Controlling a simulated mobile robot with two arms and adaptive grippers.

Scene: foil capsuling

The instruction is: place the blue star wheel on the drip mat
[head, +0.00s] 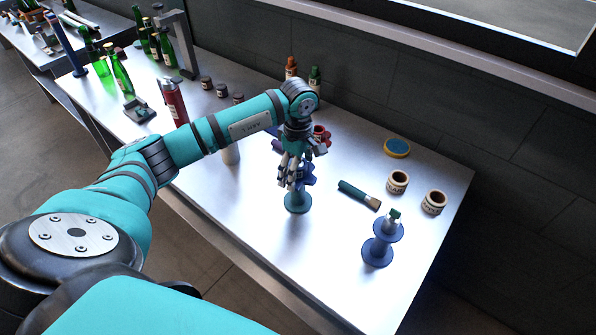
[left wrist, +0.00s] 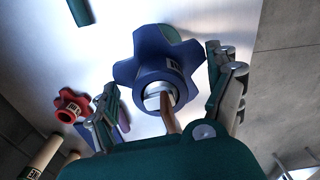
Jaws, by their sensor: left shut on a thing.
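The blue star wheel (left wrist: 140,66) fills the upper middle of the left wrist view, lobed, with a pale hub in its centre. In the head view the blue star wheel (head: 308,176) shows partly behind my fingers. My left gripper (head: 296,178) points down over the metal table, its fingers closed around the wheel; it also shows in the left wrist view (left wrist: 162,74). A round teal base (head: 297,203) shows directly below; I cannot tell whether the wheel touches it. I cannot surely identify the drip mat. My right gripper is out of view.
A red star wheel (head: 322,135) is behind the gripper. A teal-handled brush (head: 358,194), a blue spool-like stand (head: 378,250), two tape-like rolls (head: 397,182) and a yellow-and-blue disc (head: 396,148) lie to the right. Green bottles (head: 121,72) stand far left. The front table edge is near.

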